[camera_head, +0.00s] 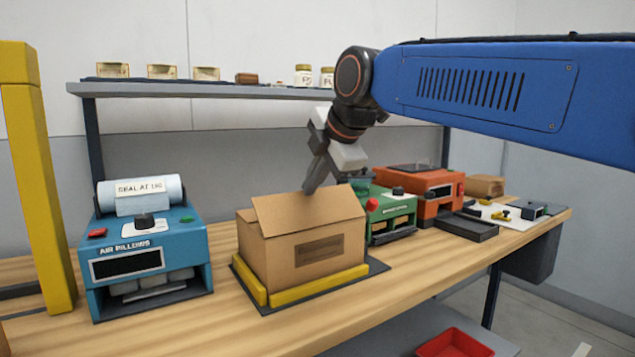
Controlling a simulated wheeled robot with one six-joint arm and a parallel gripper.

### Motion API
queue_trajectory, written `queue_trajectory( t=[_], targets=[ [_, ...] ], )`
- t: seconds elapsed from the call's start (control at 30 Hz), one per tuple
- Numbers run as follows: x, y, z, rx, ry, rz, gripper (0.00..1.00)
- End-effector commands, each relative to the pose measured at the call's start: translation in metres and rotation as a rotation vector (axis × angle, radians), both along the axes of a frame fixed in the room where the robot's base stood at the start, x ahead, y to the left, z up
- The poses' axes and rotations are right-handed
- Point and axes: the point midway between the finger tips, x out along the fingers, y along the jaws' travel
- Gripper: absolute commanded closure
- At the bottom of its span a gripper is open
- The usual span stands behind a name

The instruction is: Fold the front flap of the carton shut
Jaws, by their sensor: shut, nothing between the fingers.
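The carton (302,254) is a brown box on a dark mat (378,266), held by low yellow rails (318,284) along its base. One flap (308,210) shows at its top, tilted up and facing me, and it hides the carton's opening. I cannot tell the state of the other flaps. My gripper (310,188) is shut and empty, pointing down. Its fingertips are at the upper edge of the flap in the picture; I cannot tell whether they touch it.
A blue air pillow machine (148,262) stands left of the carton, with a yellow post (40,180) beyond it. A green machine (392,212) and an orange machine (425,190) stand close on the right. A shelf (215,89) runs above the back. Bare bench (400,285) lies in front.

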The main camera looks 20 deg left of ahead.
Motion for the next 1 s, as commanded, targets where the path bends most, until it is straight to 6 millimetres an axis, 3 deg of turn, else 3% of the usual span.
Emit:
queue_trajectory(
  t=[0.43,1.0],
  targets=[
    [0.018,0.021,-0.018,-0.258,0.221,-0.001,1.0],
    [0.026,0.031,-0.036,-0.276,0.236,0.0,1.0]
  ],
)
